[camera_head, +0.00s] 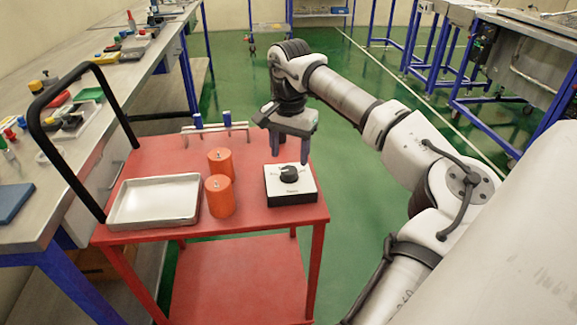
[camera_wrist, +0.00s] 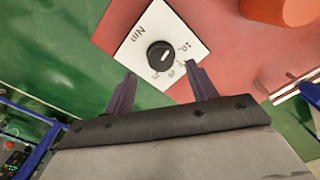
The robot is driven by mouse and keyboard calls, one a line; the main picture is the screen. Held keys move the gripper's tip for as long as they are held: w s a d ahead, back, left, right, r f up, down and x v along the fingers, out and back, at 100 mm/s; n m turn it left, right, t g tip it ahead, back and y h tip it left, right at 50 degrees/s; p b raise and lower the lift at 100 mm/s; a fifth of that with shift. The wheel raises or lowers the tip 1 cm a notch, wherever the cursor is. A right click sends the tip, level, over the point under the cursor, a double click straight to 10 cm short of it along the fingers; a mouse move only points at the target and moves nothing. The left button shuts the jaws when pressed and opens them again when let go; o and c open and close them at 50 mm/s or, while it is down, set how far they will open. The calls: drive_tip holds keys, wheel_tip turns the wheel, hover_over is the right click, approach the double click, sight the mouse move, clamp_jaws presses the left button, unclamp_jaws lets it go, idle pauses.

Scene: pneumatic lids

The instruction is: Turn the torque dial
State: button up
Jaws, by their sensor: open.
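The torque dial is a round black knob (camera_head: 289,173) with a pale mark, on top of a small box (camera_head: 291,195) with a white face and dark sides. The box sits near the right edge of the red cart top. In the wrist view the knob (camera_wrist: 160,55) lies beyond my fingertips, with printed markings around it on the white face (camera_wrist: 140,38). My gripper (camera_head: 290,159) is open and empty, pointing down above the far side of the box. In the wrist view its two dark fingers (camera_wrist: 161,72) are spread apart, and the knob shows clear of them.
Two orange cylinders (camera_head: 220,196) stand left of the box. A metal tray (camera_head: 155,200) lies farther left on the cart (camera_head: 255,220). A low rack with blue-topped pieces (camera_head: 213,127) is at the back. A cluttered workbench (camera_head: 110,75) runs along the left.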

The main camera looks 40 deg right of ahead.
sight(289, 170)
drive_tip(key=shift+f, duration=2.55)
drive_tip(key=c, duration=1)
